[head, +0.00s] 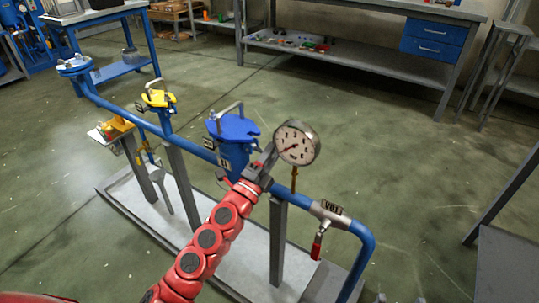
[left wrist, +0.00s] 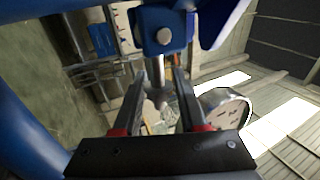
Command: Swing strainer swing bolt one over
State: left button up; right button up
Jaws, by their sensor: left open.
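The blue strainer (head: 235,155) stands on the blue pipe, with its blue lid (head: 233,127) and a grey bar handle on top. My left gripper (head: 268,160) is at the strainer's right side, just below the lid and beside the gauge. In the left wrist view a blue lug (left wrist: 162,30) with a pin holds a grey metal swing bolt (left wrist: 159,78). The bolt lies between the two fingers of my left gripper (left wrist: 160,100), which are open with gaps on both sides. In the head view the bolt is hidden by my gripper. My right gripper is not in view.
A round pressure gauge (head: 297,143) stands close to my left gripper; it also shows in the left wrist view (left wrist: 222,108). A valve with a red handle (head: 317,246) is on the pipe at right. A yellow-lidded fitting (head: 158,98) is farther left. Open floor lies behind the pipe.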

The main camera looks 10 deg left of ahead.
pick_arm(q)
jog(key=p+v, duration=0.1)
jog(key=v, duration=1.6)
jog(key=shift+s, duration=0.1)
